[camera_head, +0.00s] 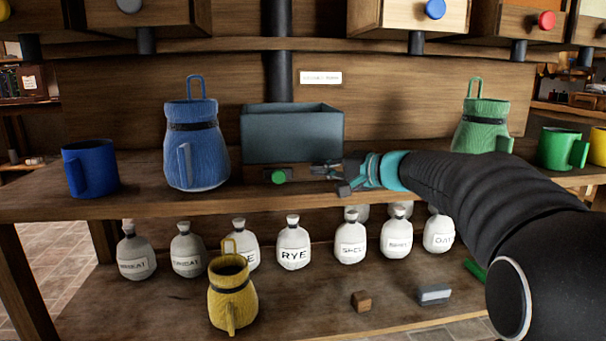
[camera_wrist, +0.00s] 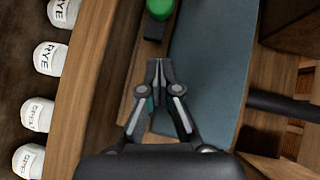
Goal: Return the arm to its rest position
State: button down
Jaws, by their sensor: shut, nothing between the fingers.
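My gripper (camera_head: 332,172) is at the end of my arm, which reaches in from the right in the head view. It is in front of the lower right part of a grey-blue open box (camera_head: 290,135) on the upper shelf. In the wrist view my gripper (camera_wrist: 157,66) has its fingertips together with nothing between them. A green round button (camera_head: 278,176) on a small dark block is just left of the fingertips. The button (camera_wrist: 160,9) also shows at the top of the wrist view, beyond the fingertips and apart from them.
A blue jug (camera_head: 197,145), a blue mug (camera_head: 90,167), a green jug (camera_head: 484,122) and a green mug (camera_head: 560,148) stand on the upper shelf (camera_head: 140,199). Below are several labelled white sacks (camera_head: 293,243), a yellow jug (camera_head: 232,292), a wooden cube (camera_head: 361,301) and a grey block (camera_head: 433,294). Drawers (camera_head: 404,14) hang above.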

jog(key=v, duration=0.8)
jog(key=s+d+f+g+h, duration=0.1)
jog(key=s+f+g+h, duration=0.15)
jog(key=s+f, duration=0.4)
jog(key=s+d+f+g+h, duration=0.1)
jog(key=s+f+g+h, duration=0.15)
jog(key=f, duration=0.65)
jog(key=s+d+f+n+h+p, duration=0.1)
jog(key=s+n+h+p, duration=0.1)
jog(key=s, duration=0.9)
jog(key=s+d+f+n+h+p, duration=0.1)
jog(key=s+h, duration=0.4)
jog(key=s, duration=0.7)
jog(key=shift+s+f+n+t+p, duration=0.35)
jog(key=shift+f+n, duration=0.35)
jog(key=shift+n, duration=0.7)
